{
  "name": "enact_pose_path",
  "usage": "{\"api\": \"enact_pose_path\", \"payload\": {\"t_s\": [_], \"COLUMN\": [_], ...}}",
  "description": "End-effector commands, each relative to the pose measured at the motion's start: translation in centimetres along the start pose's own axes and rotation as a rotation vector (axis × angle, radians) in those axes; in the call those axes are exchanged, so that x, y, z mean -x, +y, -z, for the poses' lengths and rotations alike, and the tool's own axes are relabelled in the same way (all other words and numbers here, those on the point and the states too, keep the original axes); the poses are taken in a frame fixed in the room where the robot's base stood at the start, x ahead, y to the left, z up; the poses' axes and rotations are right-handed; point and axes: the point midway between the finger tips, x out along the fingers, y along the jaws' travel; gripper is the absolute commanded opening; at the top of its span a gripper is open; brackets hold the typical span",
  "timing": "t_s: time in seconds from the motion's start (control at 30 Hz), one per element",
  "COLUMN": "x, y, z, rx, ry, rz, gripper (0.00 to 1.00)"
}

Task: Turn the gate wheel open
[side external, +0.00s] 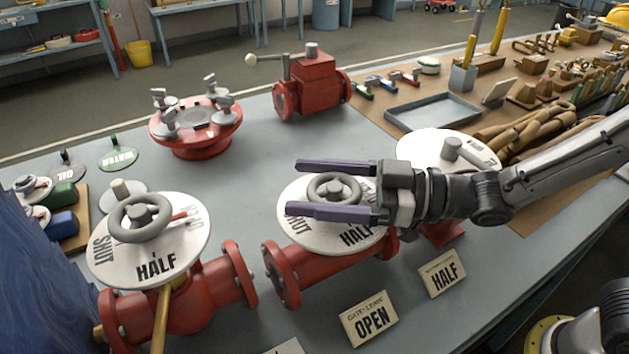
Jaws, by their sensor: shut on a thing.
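The gate wheel (335,177) is a small grey handwheel above a round white dial (300,230) on a red flanged valve (318,275). The dial reads SHUT at its left and HALF at the front; its right part is hidden by my gripper. My gripper (293,187) reaches in from the right, its two purple fingers on either side of the wheel, shut on it. A card (369,318) in front reads "GATE: LEAVE OPEN". A pointer on this dial is not clear to me.
A second grey handwheel (140,217) with its dial is on the left. A red valve with a lever (311,85) and a round red flange (196,127) stand behind. Another white dial (430,140) is behind my wrist.

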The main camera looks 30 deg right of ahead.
Motion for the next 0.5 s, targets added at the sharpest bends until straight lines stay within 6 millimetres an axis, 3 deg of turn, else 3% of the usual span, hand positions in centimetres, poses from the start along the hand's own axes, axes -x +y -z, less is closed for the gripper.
{"api": "enact_pose_path", "payload": {"t_s": [0.5], "x": [0.01], "y": [-0.13], "z": [0.16], "rx": [0.003], "ry": [0.001], "rz": [0.049], "gripper": [0.33]}}
